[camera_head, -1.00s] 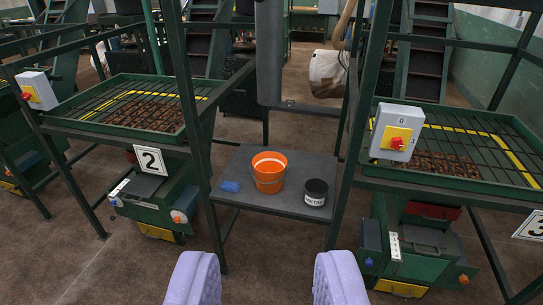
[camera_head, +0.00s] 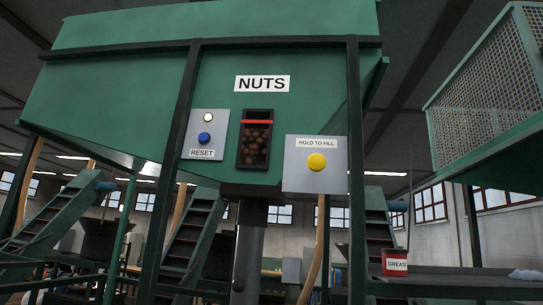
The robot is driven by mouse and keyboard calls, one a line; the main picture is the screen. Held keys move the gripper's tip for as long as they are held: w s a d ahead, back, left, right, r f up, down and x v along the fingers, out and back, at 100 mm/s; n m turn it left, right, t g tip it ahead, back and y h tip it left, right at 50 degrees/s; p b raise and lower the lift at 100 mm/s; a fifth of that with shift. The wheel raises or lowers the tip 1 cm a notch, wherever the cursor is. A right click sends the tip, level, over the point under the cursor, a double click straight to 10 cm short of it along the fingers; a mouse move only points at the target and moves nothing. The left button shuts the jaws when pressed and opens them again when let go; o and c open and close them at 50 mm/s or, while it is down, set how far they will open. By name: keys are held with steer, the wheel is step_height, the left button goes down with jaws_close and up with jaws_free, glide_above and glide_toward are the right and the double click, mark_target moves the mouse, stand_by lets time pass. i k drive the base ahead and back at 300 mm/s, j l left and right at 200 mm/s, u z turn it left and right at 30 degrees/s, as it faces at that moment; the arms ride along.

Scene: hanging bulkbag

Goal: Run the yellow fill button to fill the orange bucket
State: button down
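The yellow fill button (camera_head: 317,162) is a round knob on a grey box (camera_head: 300,180) labelled "HOLD TO FILL". The box is on the front of the green hopper (camera_head: 130,90), right of a small window (camera_head: 255,150) showing brown nuts below a red line. A dark pipe (camera_head: 249,245) runs down from under the hopper. The orange bucket is out of view now. My gripper is also out of view.
A grey "RESET" box (camera_head: 202,150) with a blue button and a pale round light is left of the window. Dark green posts (camera_head: 357,200) stand in front of the hopper. A red "GREASE" can (camera_head: 395,263) sits on a platform at right.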

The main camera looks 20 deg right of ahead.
mark_target(317, 162)
steer(key=i+l+u, duration=0.3)
steer(key=l, duration=0.3)
steer(key=i+l+u, duration=0.35)
steer(key=l, duration=0.3)
steer(key=i+l+u, duration=0.15)
steer(key=l, duration=0.2)
steer(key=i+l, duration=0.1)
steer(key=l, duration=0.65)
steer(key=i+l, duration=0.15)
steer(key=l, duration=0.25)
